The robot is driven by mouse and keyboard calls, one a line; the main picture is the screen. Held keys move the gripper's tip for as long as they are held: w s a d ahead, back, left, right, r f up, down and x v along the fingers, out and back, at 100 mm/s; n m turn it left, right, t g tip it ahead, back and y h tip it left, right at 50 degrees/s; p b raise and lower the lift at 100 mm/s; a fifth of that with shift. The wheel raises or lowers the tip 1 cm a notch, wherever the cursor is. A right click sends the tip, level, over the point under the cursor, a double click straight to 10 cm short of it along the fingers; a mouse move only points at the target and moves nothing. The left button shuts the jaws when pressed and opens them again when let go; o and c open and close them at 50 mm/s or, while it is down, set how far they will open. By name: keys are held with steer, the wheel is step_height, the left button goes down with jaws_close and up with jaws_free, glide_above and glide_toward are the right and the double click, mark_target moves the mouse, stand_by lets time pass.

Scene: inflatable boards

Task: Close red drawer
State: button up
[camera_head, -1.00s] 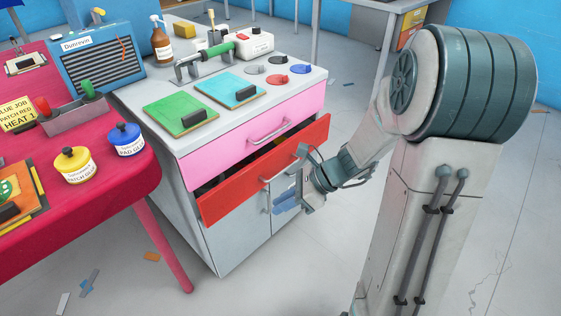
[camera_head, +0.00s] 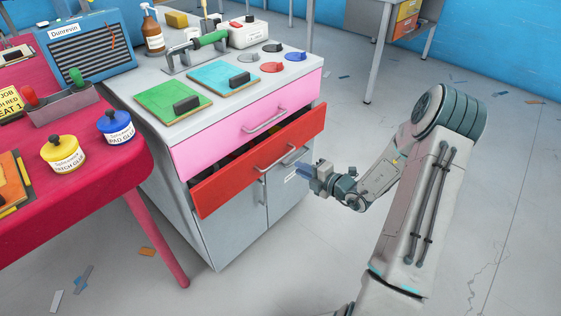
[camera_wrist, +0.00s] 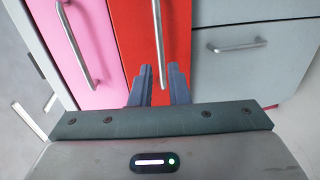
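The red drawer (camera_head: 225,188) stands pulled out of the grey cabinet, below the closed pink drawer (camera_head: 225,136). A dark gap shows above its front. Its metal bar handle (camera_head: 275,160) also shows in the wrist view (camera_wrist: 159,45). My gripper (camera_head: 303,170) is in front of the right part of the red drawer. In the wrist view, the two blue-grey fingers (camera_wrist: 160,75) are apart and point at the red front, with the handle appearing in line with the gap between them. Nothing is visibly held. Contact with the drawer cannot be told.
Grey cabinet doors (camera_wrist: 250,50) are under the drawer. Green and blue boards (camera_head: 173,100) and several discs lie on the cabinet top (camera_head: 215,115). A red table (camera_head: 95,185) with glue pots stands at the left. The floor (camera_head: 330,255) in front is clear.

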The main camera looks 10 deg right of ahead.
mark_target(280, 159)
steer(key=b+x, duration=0.2)
steer(key=x, duration=0.8)
steer(key=shift+a, duration=0.1)
jaws_close()
steer(key=shift+w, duration=0.1)
